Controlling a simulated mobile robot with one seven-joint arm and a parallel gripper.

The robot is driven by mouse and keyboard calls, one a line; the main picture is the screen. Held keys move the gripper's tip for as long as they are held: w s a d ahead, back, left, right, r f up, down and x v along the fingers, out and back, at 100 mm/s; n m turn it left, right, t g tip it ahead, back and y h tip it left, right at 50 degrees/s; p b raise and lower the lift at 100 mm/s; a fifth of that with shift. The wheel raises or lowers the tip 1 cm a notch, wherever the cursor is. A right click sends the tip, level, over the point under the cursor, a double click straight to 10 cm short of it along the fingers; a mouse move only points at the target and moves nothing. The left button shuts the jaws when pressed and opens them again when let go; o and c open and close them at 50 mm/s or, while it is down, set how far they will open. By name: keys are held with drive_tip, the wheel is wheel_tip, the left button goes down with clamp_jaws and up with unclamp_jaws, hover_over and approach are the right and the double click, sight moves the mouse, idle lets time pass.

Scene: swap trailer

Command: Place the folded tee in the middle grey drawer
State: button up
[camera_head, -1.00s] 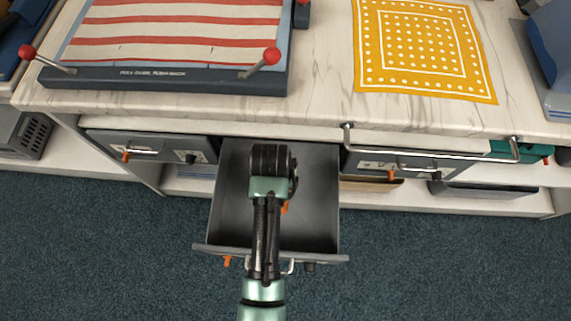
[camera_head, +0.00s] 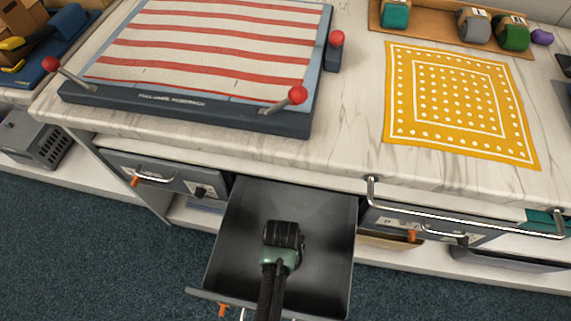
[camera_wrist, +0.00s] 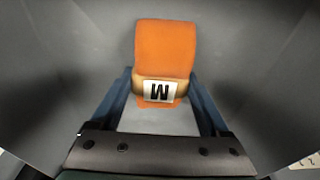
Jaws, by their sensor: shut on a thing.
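The folded tee (camera_wrist: 166,48) is an orange bundle with a tan band and a white tag marked "M". In the wrist view it sits between the two blue fingers of my gripper (camera_wrist: 161,92), which is shut on it. Grey drawer walls surround it there. In the head view the middle grey drawer (camera_head: 335,255) is pulled open, and my gripper (camera_head: 283,240) points down into it. The tee is hidden under my gripper in that view. I cannot tell whether the tee touches the drawer floor.
Closed grey drawers flank the open one, at left (camera_head: 165,172) and right (camera_head: 425,225). A metal rail (camera_head: 465,213) runs along the counter front at right. On the counter lie a striped cloth on a press (camera_head: 185,108), a yellow cloth (camera_head: 455,105) and a tray (camera_head: 430,22) of rolled bundles.

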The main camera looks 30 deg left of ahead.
drive_tip(key=shift+r, duration=0.1)
drive_tip(key=o, duration=1.3)
drive_tip(key=shift+o, duration=0.2)
wheel_tip(320, 180, up, 12)
drive_tip(key=s+p, duration=0.1)
drive_tip(key=p, duration=0.3)
drive_tip(key=shift+s+d, duration=0.25)
drive_tip(key=shift+s, duration=0.1)
